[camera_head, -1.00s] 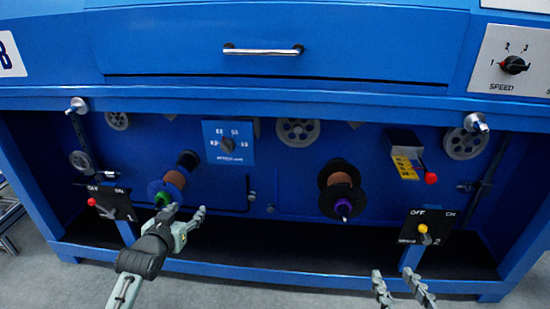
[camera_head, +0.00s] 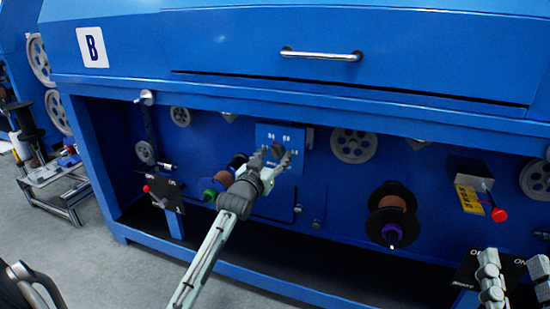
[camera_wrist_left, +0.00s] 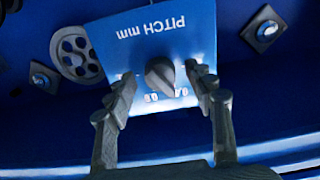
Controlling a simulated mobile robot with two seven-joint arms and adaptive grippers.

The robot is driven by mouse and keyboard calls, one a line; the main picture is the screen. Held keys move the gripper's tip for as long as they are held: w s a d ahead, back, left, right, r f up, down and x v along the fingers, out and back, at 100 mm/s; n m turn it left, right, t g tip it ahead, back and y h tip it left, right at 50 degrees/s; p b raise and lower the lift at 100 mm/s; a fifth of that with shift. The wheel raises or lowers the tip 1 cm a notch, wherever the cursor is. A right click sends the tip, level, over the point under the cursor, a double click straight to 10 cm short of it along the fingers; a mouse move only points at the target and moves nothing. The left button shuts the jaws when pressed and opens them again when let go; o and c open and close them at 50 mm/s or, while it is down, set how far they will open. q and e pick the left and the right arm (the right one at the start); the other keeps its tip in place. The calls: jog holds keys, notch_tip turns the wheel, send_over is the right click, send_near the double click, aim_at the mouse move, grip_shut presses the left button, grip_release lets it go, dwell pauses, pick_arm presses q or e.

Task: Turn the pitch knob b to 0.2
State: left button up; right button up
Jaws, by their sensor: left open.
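The pitch knob, a dark pointed knob (camera_head: 277,149), sits on a blue dial plate (camera_head: 299,136) under the machine's top. In the left wrist view the knob (camera_wrist_left: 160,75) shows upside down with the plate lettered "PITCH mm" (camera_wrist_left: 150,27). My left gripper (camera_head: 275,161) is in front of the plate. In the left wrist view its open fingers (camera_wrist_left: 161,78) stand on either side of the knob, with visible gaps; the knob does not look gripped. Some scale numbers are hidden or unreadable. My right gripper (camera_head: 515,266) is open and empty at the lower right.
A spool with a green hub (camera_head: 211,191) is left of my left gripper, and a spool with a purple hub (camera_head: 392,230) is to its right. A red-knobbed switch (camera_head: 164,194) stands lower left. A yellow-labelled box with a red ball (camera_head: 498,214) is at right.

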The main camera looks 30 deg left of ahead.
pick_arm(q)
jog(key=shift+w, duration=0.25)
jog(key=shift+c, duration=0.2)
